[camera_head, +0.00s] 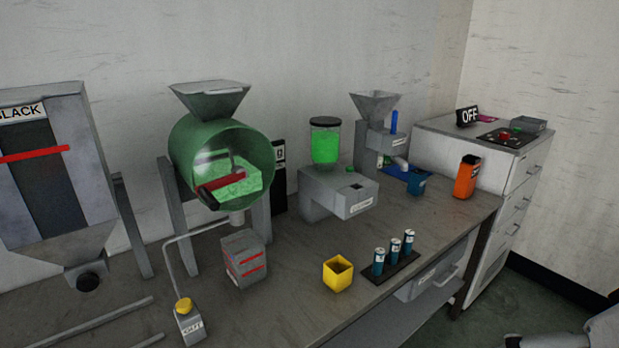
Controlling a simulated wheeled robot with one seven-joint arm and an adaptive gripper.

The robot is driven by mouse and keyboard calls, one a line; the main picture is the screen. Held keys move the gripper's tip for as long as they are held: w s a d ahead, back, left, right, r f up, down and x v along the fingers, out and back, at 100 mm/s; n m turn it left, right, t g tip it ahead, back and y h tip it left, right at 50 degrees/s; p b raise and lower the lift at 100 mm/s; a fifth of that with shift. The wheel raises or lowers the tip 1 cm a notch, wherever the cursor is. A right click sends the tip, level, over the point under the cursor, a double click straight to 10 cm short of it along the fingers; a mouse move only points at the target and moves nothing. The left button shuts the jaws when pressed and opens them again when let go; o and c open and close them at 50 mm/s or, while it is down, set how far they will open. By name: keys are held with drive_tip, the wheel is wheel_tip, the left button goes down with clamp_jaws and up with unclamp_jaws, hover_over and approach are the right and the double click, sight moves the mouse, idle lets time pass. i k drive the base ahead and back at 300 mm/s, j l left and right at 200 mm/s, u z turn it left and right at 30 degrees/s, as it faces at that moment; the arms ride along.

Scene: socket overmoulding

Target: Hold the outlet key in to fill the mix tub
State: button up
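A green drum mixer (222,160) with a grey hopper stands at the back left of the bench, with green granules inside its round window. A short outlet spout points down under the drum. A grey tub (243,258) with red stripes stands under this spout; its inside cannot be seen clearly. A small grey box (190,326) with a label too small to read surely carries a yellow key (184,305), linked by a bent pipe to the mixer. Nothing touches the key. My gripper is not clearly in view; only a grey part of my arm shows at the lower right edge.
A yellow cup (338,273) and a dark rack (392,267) of several blue cylinders stand near the front edge. A dispenser with a green jar (325,145), an orange container (467,177) and a grey cabinet (517,195) stand to the right. A BLACK-labelled hopper stands left.

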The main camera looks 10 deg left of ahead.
sight(184, 307)
drive_tip(key=u, duration=1.4)
